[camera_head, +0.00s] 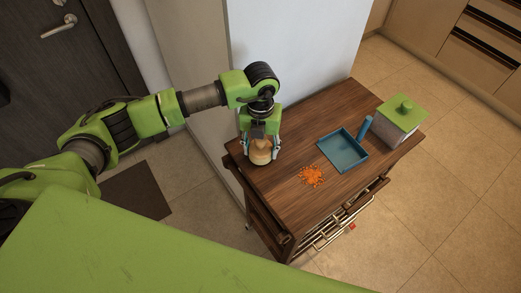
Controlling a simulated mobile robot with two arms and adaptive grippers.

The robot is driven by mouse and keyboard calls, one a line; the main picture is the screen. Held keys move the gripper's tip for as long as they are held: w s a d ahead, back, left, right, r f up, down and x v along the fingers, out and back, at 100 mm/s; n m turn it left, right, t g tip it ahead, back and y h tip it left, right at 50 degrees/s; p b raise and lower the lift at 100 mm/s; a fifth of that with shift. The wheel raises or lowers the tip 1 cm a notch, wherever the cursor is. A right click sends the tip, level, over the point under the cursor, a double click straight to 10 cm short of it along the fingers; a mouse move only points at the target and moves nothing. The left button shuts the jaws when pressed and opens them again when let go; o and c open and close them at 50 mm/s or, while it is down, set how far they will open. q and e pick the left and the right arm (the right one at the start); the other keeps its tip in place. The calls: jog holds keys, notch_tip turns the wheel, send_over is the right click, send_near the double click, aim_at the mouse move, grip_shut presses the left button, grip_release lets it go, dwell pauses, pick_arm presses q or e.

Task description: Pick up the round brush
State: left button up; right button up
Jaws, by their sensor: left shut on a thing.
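The round brush (260,156) has a light tan, rounded body and is at the left end of the wooden cabinet top. My left gripper (261,153) reaches down over it from above, with one finger on each side, and is shut on it. The upper part of the brush is hidden by the gripper. I cannot tell whether the brush touches the cabinet top. My right gripper is not in view.
A pile of orange bits (312,176) lies on the wooden cabinet (340,103), right of the brush. A blue dustpan (343,151) and a green-lidded box (401,120) are farther right. A pale wall (290,50) stands behind the gripper.

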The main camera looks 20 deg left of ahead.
pick_arm(q)
jog(key=s+d+r+b, duration=0.5)
jog(key=s+d+r, duration=0.4)
jog(key=r, duration=0.3)
jog(key=shift+s+d+b, duration=0.15)
jog(key=shift+s+b, duration=0.2)
jog(key=shift+s, duration=0.4)
